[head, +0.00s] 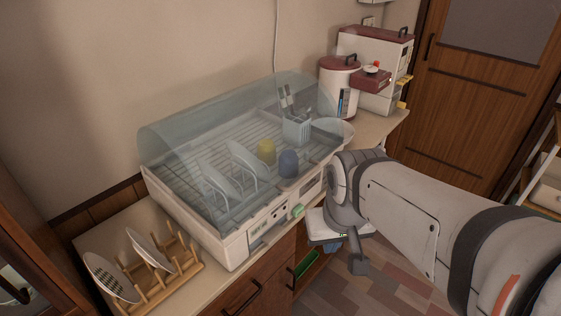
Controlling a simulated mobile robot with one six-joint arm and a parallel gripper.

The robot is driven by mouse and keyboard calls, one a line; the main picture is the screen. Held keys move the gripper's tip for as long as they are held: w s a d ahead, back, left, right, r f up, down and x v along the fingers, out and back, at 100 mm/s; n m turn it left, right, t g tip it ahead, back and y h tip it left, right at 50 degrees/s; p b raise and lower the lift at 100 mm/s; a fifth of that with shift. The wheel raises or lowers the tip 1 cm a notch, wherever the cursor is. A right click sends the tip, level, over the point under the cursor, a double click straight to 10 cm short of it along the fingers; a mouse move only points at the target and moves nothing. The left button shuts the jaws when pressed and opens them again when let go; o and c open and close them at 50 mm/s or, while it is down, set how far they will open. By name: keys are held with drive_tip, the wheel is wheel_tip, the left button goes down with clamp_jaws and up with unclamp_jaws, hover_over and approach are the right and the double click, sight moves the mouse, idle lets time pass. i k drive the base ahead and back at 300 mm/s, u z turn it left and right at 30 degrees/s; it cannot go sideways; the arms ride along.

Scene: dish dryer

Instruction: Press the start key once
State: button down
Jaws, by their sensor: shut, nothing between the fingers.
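The dish dryer (232,240) stands on the counter, with a clear curved cover over its rack. The labels are too small to read, so I cannot tell which one is the start key. My gripper (358,264) is low in front of the dryer's right end, pointing down and shut, with nothing seen in it. It is apart from the green part. My arm partly hides the right end of the front panel.
Cups (288,163), plates and a utensil holder (296,130) sit inside the dryer. A wooden plate rack (160,280) stands at the counter's left. A white canister (339,85) and a red-topped appliance (376,55) stand behind at the right. Drawers are below; floor is open in front.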

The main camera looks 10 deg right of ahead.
sight(297, 212)
drive_tip(key=z, duration=1.4)
drive_tip(key=k, duration=1.75)
drive_tip(key=u, duration=0.8)
drive_tip(key=i, duration=1)
drive_tip(key=u, duration=0.05)
